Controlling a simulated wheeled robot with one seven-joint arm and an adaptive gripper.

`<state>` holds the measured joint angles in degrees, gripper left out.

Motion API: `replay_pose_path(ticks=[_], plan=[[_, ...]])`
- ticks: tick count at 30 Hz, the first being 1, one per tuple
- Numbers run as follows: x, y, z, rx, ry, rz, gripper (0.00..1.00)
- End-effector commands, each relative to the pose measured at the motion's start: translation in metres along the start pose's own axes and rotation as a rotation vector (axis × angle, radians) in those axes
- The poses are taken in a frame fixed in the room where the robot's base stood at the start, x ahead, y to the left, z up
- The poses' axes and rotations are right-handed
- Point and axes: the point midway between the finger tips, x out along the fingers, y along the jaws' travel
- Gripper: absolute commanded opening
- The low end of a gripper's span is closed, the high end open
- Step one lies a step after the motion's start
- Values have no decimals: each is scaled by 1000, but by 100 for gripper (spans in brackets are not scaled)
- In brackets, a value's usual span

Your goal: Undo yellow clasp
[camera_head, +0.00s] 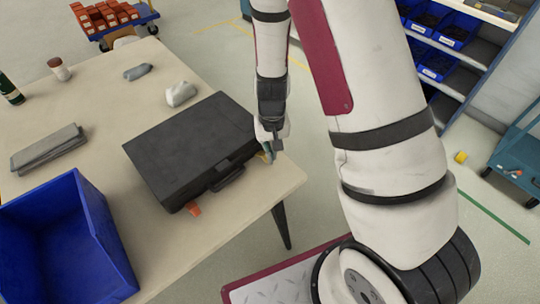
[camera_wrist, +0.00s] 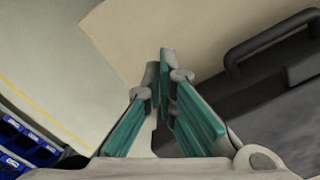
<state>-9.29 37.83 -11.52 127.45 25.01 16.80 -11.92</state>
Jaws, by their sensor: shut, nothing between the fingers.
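A black case (camera_head: 190,145) lies closed on the table, its handle (camera_head: 228,179) on the side facing me. A small yellowish patch (camera_head: 261,156), likely the yellow clasp, shows at the case's near right corner, mostly covered by my gripper (camera_head: 269,156). An orange clasp (camera_head: 194,209) sticks out at the near left corner. In the wrist view my gripper (camera_wrist: 164,55) has its teal fingers together with nothing between them, beside the case (camera_wrist: 270,100) and its handle (camera_wrist: 270,42). The yellow clasp cannot be made out there. I cannot tell whether the fingers touch it.
The table (camera_head: 262,192) ends just right of and in front of the case. A blue bin (camera_head: 95,235) stands at the left. A grey flat object (camera_head: 48,148), a crumpled white item (camera_head: 181,93) and a small jar (camera_head: 59,69) lie farther back.

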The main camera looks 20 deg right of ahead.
Motion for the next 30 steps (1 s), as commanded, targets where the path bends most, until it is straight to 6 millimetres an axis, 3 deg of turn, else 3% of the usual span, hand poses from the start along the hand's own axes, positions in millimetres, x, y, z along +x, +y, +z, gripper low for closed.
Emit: replay_pose_path(ticks=[17,30], plan=[[-18,7,13,0,1,-1,0],[-50,7,14,-1,1,-1,0]])
